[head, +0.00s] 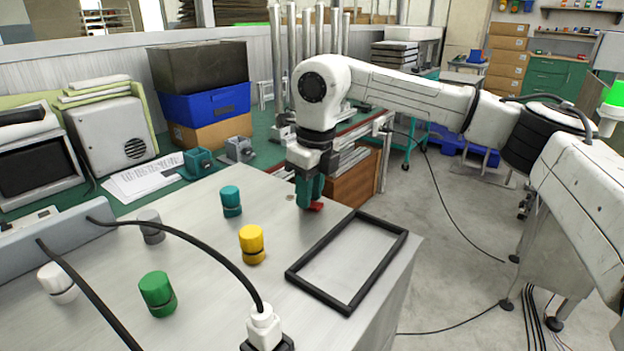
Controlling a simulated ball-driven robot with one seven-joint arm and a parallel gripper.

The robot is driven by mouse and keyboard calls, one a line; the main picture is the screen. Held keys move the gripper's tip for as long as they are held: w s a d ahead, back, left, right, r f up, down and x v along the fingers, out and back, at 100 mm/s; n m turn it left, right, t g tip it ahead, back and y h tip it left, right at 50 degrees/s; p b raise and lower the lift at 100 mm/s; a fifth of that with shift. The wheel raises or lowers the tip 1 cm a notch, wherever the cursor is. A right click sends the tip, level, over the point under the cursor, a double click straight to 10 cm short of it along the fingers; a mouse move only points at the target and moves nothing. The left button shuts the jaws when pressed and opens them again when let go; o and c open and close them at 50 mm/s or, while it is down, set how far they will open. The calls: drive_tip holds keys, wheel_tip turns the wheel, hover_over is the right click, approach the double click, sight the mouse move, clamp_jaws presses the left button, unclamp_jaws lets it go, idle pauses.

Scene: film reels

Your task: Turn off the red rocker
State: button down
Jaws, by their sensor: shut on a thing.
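The red rocker (316,207) shows as a small red piece at the far edge of the grey panel top (205,260). My gripper (309,201) has teal fingers and points straight down over it. The fingers are shut on the red rocker, with a red part showing at the right of their tips. The fingers hide the rest of the rocker, so its tilt cannot be told.
Teal (231,201), yellow (251,244), green (157,294), grey (151,227) and white (57,282) knobs stand on the panel. A black rectangular frame (349,262) lies to the right. Black cables (205,248) arch over the front left.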

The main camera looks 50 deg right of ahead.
drive_tip(key=shift+w+g+p, duration=0.15)
drive_tip(key=shift+g+p, duration=0.15)
drive_tip(key=shift+g, duration=0.2)
drive_tip(key=c, duration=0.9)
unclamp_jaws()
wheel_tip(320, 180, up, 11)
drive_tip(key=shift+f+p, duration=0.15)
drive_tip(key=shift+p, duration=0.35)
